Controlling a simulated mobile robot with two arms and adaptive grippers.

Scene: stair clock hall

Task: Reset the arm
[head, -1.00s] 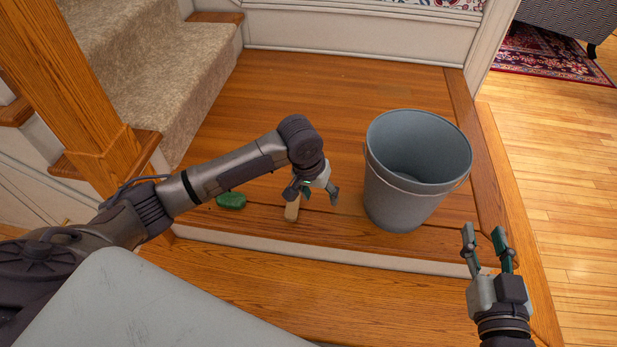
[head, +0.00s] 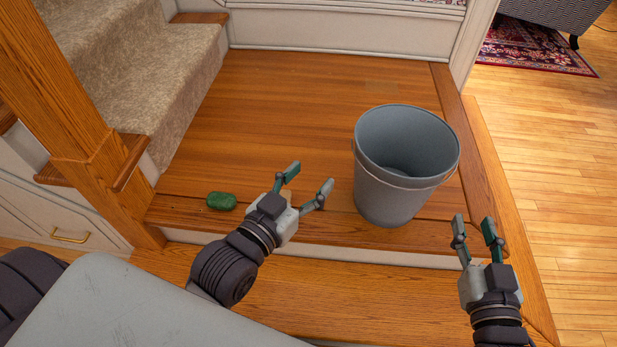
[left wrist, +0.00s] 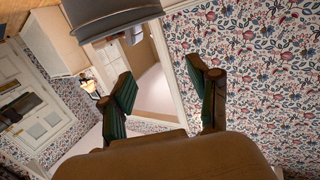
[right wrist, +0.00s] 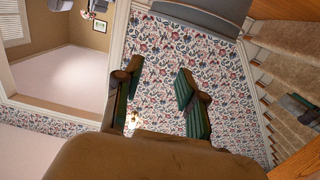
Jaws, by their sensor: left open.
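My left arm reaches in from the lower left of the head view. Its gripper (head: 310,177) is open, fingers pointing up and away, left of the grey bucket (head: 388,195). Nothing shows between its fingers in the left wrist view (left wrist: 160,72). My right gripper (head: 474,220) is open and empty, right of and nearer than the bucket. Its parted fingers also show in the right wrist view (right wrist: 157,72). A small tan block is mostly hidden behind my left gripper; I cannot tell its full pose.
A green oval object (head: 221,201) lies on the wooden landing (head: 300,95), left of my left gripper. A wooden post (head: 85,130) and carpeted stairs (head: 130,75) stand at the left. The landing's far part is clear. Open floor (head: 550,180) lies to the right.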

